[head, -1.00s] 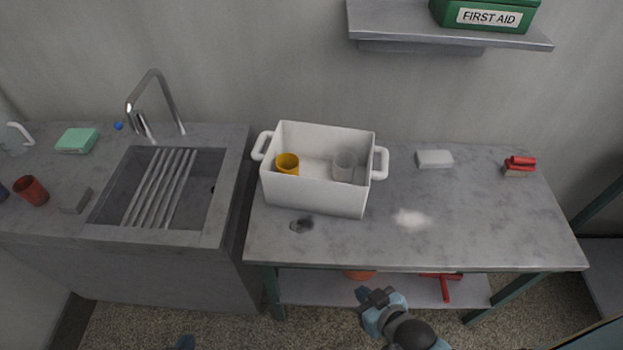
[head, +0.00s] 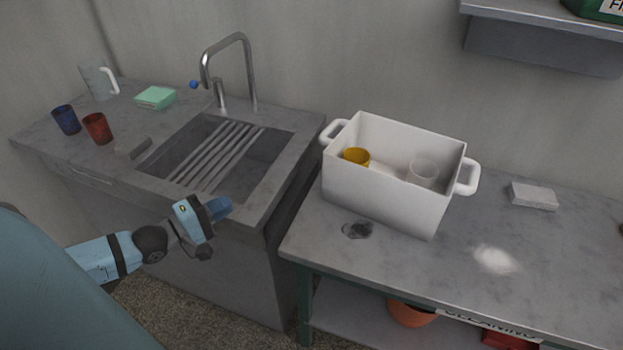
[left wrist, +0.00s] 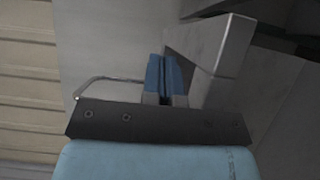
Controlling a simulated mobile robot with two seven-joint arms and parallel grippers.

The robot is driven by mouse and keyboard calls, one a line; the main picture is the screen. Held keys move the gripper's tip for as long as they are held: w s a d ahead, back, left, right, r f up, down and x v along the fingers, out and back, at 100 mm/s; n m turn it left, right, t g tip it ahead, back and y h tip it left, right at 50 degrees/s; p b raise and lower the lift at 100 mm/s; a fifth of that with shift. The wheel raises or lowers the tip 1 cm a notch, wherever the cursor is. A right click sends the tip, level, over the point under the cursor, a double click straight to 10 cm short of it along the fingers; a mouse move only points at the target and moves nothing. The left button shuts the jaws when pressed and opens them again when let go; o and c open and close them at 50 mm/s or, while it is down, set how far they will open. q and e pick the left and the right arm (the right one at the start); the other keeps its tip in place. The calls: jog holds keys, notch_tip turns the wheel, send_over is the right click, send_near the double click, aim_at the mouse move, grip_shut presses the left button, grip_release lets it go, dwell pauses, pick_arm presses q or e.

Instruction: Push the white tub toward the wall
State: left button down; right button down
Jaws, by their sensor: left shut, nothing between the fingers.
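The white tub (head: 385,198) stands upright on the grey table (head: 460,290), near its left end and close to the wall. It has a handle at each end. A yellow cup (head: 356,156) and a clear cup (head: 423,172) are inside it. My left gripper (head: 220,207) is in front of the sink counter, left of the tub and apart from it. In the left wrist view its blue fingers (left wrist: 165,75) are together with nothing between them. The tub cannot be made out in the left wrist view. My right gripper is not in view.
The sink (head: 215,160) with its tall tap (head: 230,70) lies left of the tub. A white block (head: 534,195) sits right of the tub. A dark stain (head: 357,230) and a pale patch (head: 496,260) mark the table. A shelf (head: 545,40) hangs above.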

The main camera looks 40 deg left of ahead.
pick_arm(q)
jog(key=b, duration=0.2)
send_near(326, 169)
jog(key=w+a, duration=0.4)
jog(key=w, duration=0.2)
jog(key=d, duration=0.2)
jog(key=w+d, duration=0.1)
jog(key=d, duration=0.1)
jog(key=shift+w+p, duration=0.15)
jog(key=shift+p, duration=0.15)
jog(key=shift+w+d+r+p, duration=0.1)
jog(key=shift+w+d+p, duration=0.15)
jog(key=shift+d+p, duration=0.2)
jog(key=shift+w+d+r+p, duration=0.1)
jog(key=shift+w+d+p, duration=0.2)
jog(key=shift+d, duration=0.2)
jog(key=shift+w+d+f, duration=0.15)
jog(key=shift+d+f, duration=0.1)
jog(key=shift+d, duration=0.2)
jog(key=shift+a, duration=0.1)
